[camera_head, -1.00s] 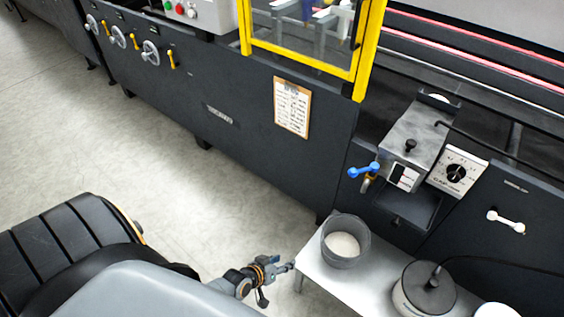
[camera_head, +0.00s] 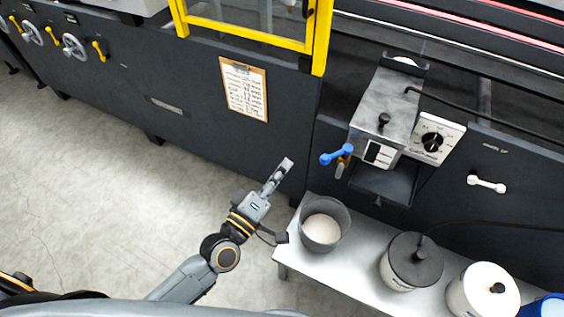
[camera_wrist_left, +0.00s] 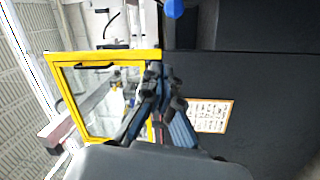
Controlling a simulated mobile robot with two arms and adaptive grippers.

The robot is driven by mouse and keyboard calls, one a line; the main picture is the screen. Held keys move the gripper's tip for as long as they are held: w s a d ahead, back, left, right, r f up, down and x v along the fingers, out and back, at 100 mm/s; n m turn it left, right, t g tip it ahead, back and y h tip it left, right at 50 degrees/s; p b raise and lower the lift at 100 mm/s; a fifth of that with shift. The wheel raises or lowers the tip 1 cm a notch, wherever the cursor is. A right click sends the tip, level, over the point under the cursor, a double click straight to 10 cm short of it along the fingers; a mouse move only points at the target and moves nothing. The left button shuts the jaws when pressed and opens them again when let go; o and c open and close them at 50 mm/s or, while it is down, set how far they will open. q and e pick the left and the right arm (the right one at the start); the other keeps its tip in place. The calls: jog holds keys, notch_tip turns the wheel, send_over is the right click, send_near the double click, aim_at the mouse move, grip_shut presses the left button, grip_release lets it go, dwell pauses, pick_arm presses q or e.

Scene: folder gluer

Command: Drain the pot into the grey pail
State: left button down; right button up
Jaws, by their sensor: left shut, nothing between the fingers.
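The pot (camera_head: 386,112) is a metal box on the dark machine front. A drain valve with a blue handle (camera_head: 336,154) and a brass-coloured body sticks out at its lower left. The blue handle's end also shows at the top of the left wrist view (camera_wrist_left: 174,8). The grey pail (camera_head: 342,232) stands upright on the bench below the valve, with whitish matter inside. My left gripper (camera_head: 285,165) is shut and empty, left of the blue handle and apart from it. Its fingers show in the left wrist view (camera_wrist_left: 158,82). My right gripper is out of view.
A light bench (camera_head: 350,275) also holds a lidded pot (camera_head: 411,262), a white container (camera_head: 484,292) and a blue container (camera_head: 545,308). A dial box (camera_head: 434,139) sits right of the pot. A yellow-framed guard (camera_head: 322,40) and clipboard (camera_head: 243,88) are on the left.

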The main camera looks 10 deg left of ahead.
aim_at(336, 155)
pick_arm(q)
jog(key=w+d+p, duration=0.1)
jog(key=w+d, duration=0.4)
jog(key=d, duration=0.1)
jog(key=shift+d+f, duration=0.15)
jog(key=shift+f, duration=0.05)
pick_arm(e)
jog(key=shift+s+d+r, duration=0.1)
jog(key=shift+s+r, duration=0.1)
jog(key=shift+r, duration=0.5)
pick_arm(q)
jog(key=shift+s+d+n+t+y+p, duration=0.25)
jog(key=shift+n+y+p, duration=0.2)
jog(key=shift+y, duration=0.25)
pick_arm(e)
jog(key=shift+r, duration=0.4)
